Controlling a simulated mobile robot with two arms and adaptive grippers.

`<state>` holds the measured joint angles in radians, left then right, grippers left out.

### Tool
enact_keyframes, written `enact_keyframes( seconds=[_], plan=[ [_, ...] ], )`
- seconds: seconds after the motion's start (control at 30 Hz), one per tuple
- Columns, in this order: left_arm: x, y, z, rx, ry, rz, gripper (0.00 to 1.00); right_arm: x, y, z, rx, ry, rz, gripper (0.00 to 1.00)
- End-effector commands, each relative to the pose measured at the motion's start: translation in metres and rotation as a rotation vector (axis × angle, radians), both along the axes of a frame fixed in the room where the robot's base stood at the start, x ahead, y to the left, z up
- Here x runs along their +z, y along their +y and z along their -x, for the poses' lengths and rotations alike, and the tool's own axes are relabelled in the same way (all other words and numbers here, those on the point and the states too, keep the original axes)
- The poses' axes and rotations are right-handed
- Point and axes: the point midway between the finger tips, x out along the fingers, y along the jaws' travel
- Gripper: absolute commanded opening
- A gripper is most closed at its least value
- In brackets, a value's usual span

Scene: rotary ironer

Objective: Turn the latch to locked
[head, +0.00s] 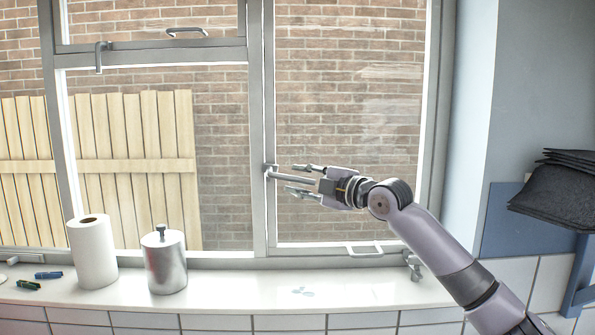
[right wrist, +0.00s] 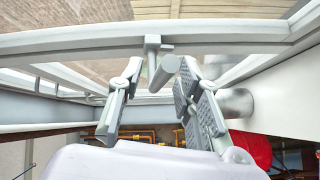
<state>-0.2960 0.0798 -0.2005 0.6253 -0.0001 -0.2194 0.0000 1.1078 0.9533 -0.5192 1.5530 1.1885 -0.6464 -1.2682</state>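The grey window latch (head: 271,171) is on the frame post in the middle of the window in the head view. Its bar handle points right, nearly level and tilted slightly down. My right gripper (head: 291,178) is open, with one finger above and one below the handle. In the right wrist view the latch handle (right wrist: 164,70) points toward the camera between the spread fingertips of my right gripper (right wrist: 161,68). Gaps show on both sides, so I see no firm grip. My left gripper is not in view.
A paper roll (head: 93,252) and a metal canister (head: 165,262) stand on the white sill (head: 240,292), left of my right arm. Another handle (head: 98,56) hangs at upper left. A pull handle (head: 365,250) sits low on the right pane. Dark folded cloths (head: 560,190) are at right.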

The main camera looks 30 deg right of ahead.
Motion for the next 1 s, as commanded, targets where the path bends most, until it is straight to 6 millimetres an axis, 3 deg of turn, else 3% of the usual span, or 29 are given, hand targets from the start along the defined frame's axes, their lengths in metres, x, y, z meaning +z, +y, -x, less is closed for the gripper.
enact_keyframes(
  seconds=[0.17,0.43,0.9,1.0],
  plan=[
    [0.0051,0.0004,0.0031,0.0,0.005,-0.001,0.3,-0.0006,0.0041,-0.0103,0.001,0.002,0.0,0.32],
    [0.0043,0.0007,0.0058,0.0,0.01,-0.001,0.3,-0.0014,0.0039,-0.0111,0.001,0.002,0.001,0.32],
    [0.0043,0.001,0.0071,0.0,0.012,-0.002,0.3,-0.0013,0.0038,-0.0108,0.001,0.002,0.001,0.01],
    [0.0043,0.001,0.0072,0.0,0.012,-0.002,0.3,-0.0012,0.0038,-0.0107,0.001,0.002,0.001,0.0]
  ],
)
